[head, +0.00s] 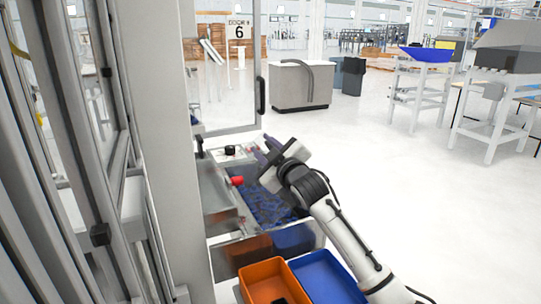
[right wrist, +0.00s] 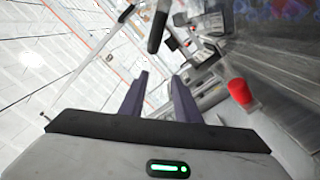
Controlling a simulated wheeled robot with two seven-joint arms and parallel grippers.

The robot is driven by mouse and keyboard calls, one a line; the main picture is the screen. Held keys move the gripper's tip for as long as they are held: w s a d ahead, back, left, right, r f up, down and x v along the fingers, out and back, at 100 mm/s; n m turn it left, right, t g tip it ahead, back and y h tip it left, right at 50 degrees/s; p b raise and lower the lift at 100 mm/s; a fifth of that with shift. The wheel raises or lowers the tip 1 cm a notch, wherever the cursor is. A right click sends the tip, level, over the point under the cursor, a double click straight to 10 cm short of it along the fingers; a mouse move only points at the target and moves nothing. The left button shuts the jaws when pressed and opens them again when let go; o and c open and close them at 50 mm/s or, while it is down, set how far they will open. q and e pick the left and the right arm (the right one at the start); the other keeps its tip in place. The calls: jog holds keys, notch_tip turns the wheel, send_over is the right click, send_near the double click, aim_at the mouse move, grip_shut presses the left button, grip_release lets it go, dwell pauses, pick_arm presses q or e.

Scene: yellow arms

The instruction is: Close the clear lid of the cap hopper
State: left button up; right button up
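The cap hopper (head: 232,240) is an open grey bin holding many small blue caps (head: 262,207), low in the middle of the head view. A clear framed panel with a black handle (head: 261,95) stands upright behind it and seems to be the raised lid; its hinge is not clear. The handle also shows in the right wrist view (right wrist: 157,30), beyond the fingers. My right gripper (head: 265,152) is above the hopper's far side, below the handle and apart from it. Its two purple fingers (right wrist: 160,88) are spread with nothing between them. My left gripper is out of view.
A red knob (head: 237,181) sticks out at the hopper's left. An orange bin (head: 262,272) and a blue bin (head: 325,275) stand in front. A thick grey post (head: 170,150) borders the left.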

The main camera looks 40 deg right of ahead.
jog(key=v, duration=0.9)
jog(key=shift+b, duration=0.35)
jog(key=shift+s+f, duration=0.1)
jog(key=shift+s, duration=0.05)
